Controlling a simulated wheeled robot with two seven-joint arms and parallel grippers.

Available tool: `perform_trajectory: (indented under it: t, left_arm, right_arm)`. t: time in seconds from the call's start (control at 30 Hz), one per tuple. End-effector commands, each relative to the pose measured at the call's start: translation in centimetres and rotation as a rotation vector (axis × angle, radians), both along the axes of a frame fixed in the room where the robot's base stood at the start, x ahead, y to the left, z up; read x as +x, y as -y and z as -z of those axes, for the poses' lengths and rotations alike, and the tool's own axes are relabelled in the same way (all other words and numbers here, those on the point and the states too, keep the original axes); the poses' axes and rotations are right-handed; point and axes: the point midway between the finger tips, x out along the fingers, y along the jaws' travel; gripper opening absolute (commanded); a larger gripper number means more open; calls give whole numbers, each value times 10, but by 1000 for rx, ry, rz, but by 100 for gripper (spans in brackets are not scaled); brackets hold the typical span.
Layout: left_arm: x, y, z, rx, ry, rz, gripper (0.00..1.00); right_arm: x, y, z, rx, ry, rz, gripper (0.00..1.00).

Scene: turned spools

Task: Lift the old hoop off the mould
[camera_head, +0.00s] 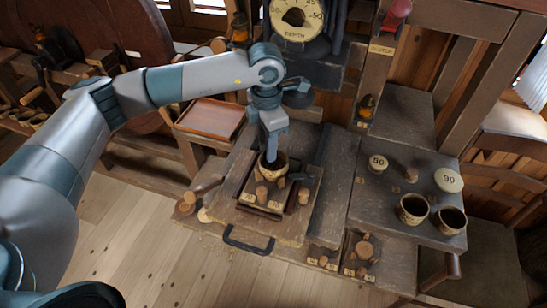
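My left gripper (272,160) comes down from above onto a light wooden ring-shaped piece (264,170), which I take to be the old hoop. Its dark fingertips are at or inside the ring's opening. Whether they are apart or closed on the ring is too small to tell. The ring sits at the back of a shallow framed wooden tray (242,206) on the bench. What lies under it, including any mould, is hidden by the ring and gripper. My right gripper does not show.
Two short pegs (262,194) stand in front of the ring. A dial gauge (295,16) on a dark machine rises behind. On the right bench stand two cups (413,208), (451,219) and round blocks marked 50 (377,164) and 90 (448,180). A black handle (248,243) juts from the front.

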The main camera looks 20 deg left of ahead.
Motion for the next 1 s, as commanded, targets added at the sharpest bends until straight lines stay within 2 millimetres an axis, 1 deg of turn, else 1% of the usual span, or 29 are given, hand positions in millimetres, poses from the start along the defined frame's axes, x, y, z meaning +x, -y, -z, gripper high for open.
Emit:
perform_trajectory:
  t: [0.13,0.47,0.5,0.6,1.0]
  left_arm:
    - [0,0,3,1,1,0,25]
    - [0,0,2,1,1,0,25]
    - [0,0,2,1,1,0,22]
    - [0,0,2,1,1,0,0]
    - [0,0,2,1,1,0,0]
  right_arm:
    - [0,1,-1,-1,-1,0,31]
    - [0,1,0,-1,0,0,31]
    - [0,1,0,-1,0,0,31]
    - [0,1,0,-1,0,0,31]
    - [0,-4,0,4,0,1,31]
